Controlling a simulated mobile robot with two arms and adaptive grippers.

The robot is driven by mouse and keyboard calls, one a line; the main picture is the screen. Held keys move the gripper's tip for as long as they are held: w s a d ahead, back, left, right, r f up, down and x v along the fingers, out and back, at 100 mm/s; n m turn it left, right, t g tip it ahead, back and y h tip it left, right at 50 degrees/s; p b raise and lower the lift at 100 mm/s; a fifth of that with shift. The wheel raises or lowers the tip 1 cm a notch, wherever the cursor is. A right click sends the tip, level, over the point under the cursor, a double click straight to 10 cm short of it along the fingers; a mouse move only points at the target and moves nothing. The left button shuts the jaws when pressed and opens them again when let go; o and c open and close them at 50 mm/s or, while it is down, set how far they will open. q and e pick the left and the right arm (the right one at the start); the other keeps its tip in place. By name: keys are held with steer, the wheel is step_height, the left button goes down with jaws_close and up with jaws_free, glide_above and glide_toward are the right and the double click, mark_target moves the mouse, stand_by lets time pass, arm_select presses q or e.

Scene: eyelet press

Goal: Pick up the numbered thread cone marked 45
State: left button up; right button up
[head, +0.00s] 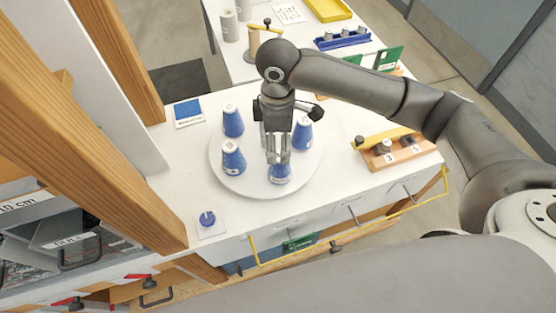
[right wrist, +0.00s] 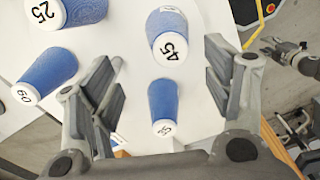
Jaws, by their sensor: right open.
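The cone marked 45 (right wrist: 168,42) is a blue cone with a white numbered top. It stands upright on the round white turntable (head: 220,179). In the right wrist view it lies ahead, between the lines of my right gripper's fingers. My right gripper (head: 277,158) is open and empty, pointing down above the near cone (head: 280,174), which looks to be the 45; its fingers partly cover it. The same gripper shows in the right wrist view (right wrist: 166,62).
A wooden block with weights (head: 392,151) stands to the right. A small blue-topped piece (head: 207,219) sits front left.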

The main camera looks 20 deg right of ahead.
mark_target(279, 153)
steer(key=shift+s+f, duration=0.25)
steer(key=shift+f, duration=0.3)
steer(key=shift+s+f, duration=0.25)
steer(key=shift+f, duration=0.6)
steer(key=shift+f+p, duration=0.3)
steer(key=shift+p, duration=0.05)
step_height(279, 153, down, 4)
steer(key=shift+s+d+r+p, duration=0.1)
steer(key=shift+s+r+p, duration=0.05)
steer(key=shift+p, duration=0.65)
steer(key=shift+s+f, duration=0.1)
steer(key=shift+f, duration=0.25)
arm_select(q)
steer(key=r, duration=0.2)
steer(key=shift+s+r, duration=0.3)
steer(key=shift+s, duration=0.05)
arm_select(e)
steer(key=shift+f, duration=0.3)
steer(key=c, duration=1.1)
arm_select(q)
steer(key=shift+s, duration=0.15)
arm_select(e)
steer(key=shift+c, duration=0.3)
arm_select(q)
steer(key=shift+f, duration=0.1)
arm_select(e)
steer(key=shift+r, duration=0.1)
